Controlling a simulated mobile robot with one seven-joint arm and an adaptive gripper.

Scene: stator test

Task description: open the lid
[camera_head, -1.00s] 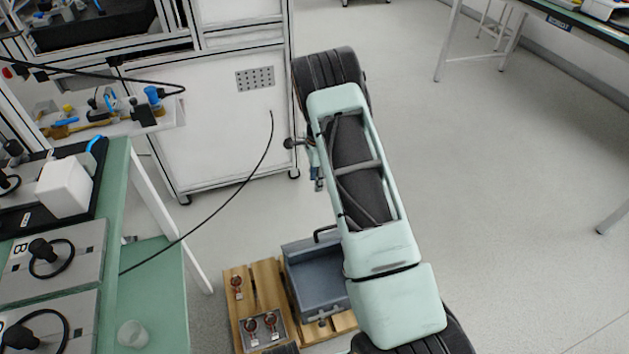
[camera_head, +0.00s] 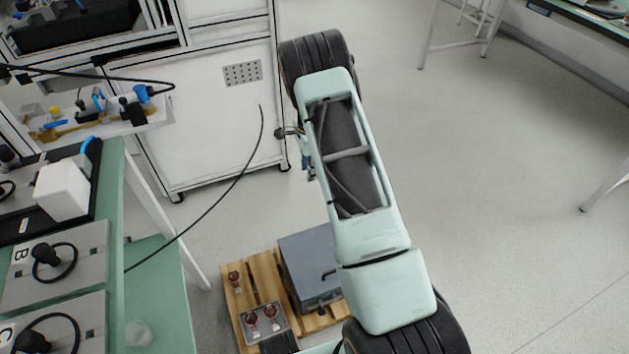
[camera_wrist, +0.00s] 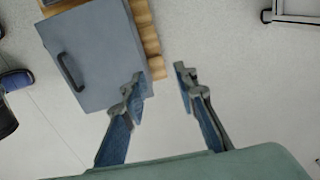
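The grey metal box stands on a wooden pallet in the head view, its flat lid (camera_head: 306,252) down over the top, with a dark handle (camera_head: 327,275) near its right edge. In the wrist view the same lid (camera_wrist: 98,50) fills the upper left, and its dark bar handle (camera_wrist: 70,72) is near the left edge. My gripper (camera_wrist: 160,78) is open and empty. Its left finger overlaps the lid's lower right corner in the picture; its right finger is over bare floor. Contact cannot be told. In the head view my arm mostly hides the gripper.
The pallet (camera_head: 232,300) also carries several red-and-metal parts (camera_head: 262,318). A green bench (camera_head: 160,300) with a clear cup (camera_head: 138,333) stands at left. A white cabinet (camera_head: 215,130) is behind. Open floor (camera_head: 480,200) lies to the right.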

